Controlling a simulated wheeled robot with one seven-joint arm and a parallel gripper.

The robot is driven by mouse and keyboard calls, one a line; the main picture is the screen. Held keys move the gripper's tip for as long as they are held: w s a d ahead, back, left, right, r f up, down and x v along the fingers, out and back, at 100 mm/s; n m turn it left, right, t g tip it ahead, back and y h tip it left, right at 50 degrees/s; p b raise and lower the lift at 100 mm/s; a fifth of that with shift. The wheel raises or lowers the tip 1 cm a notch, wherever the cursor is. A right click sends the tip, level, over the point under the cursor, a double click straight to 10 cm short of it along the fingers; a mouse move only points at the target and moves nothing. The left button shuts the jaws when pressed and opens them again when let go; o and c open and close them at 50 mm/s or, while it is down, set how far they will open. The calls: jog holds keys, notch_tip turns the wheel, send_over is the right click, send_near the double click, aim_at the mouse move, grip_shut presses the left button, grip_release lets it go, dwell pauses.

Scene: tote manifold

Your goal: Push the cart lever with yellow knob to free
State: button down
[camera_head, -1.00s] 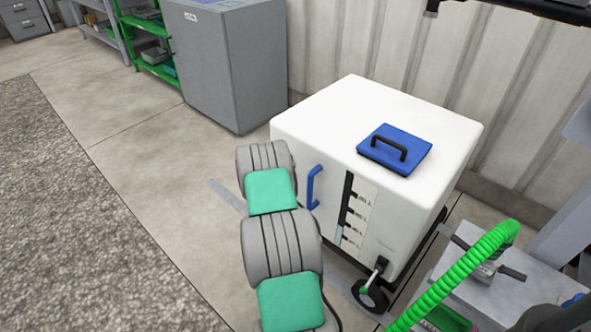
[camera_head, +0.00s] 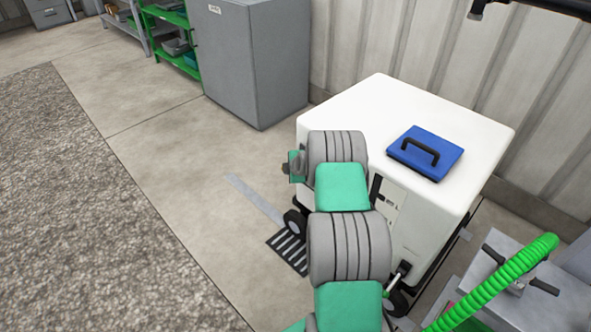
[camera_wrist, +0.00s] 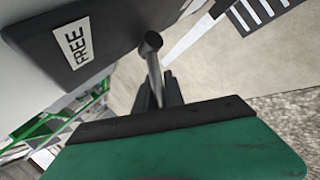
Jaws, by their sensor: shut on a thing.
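The white cart (camera_head: 450,115) stands in the middle of the head view. My arm covers part of its front. In the wrist view a dark plate (camera_wrist: 110,30) with a FREE label (camera_wrist: 77,46) is on the cart's side. A grey lever rod (camera_wrist: 153,68) runs from a dark pivot on this plate down between the dark fingers of my gripper (camera_wrist: 159,92). My gripper is shut on the lever. The yellow knob is not visible in either view. In the head view my fingers and the lever are hidden.
A blue lid (camera_head: 426,153) with a black handle lies on the cart. A grey cabinet (camera_head: 255,65) and a green shelf (camera_head: 180,45) stand behind at left. A green hose (camera_head: 495,285) and grey unit (camera_head: 560,305) are at right. The floor at left is clear.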

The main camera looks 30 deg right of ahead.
jog(key=shift+a, duration=0.1)
jog(key=c, duration=1.7)
grip_release()
jog(key=shift+r, duration=0.1)
jog(key=p+v, duration=0.2)
jog(key=v, duration=0.5)
jog(key=shift+s+r, duration=0.2)
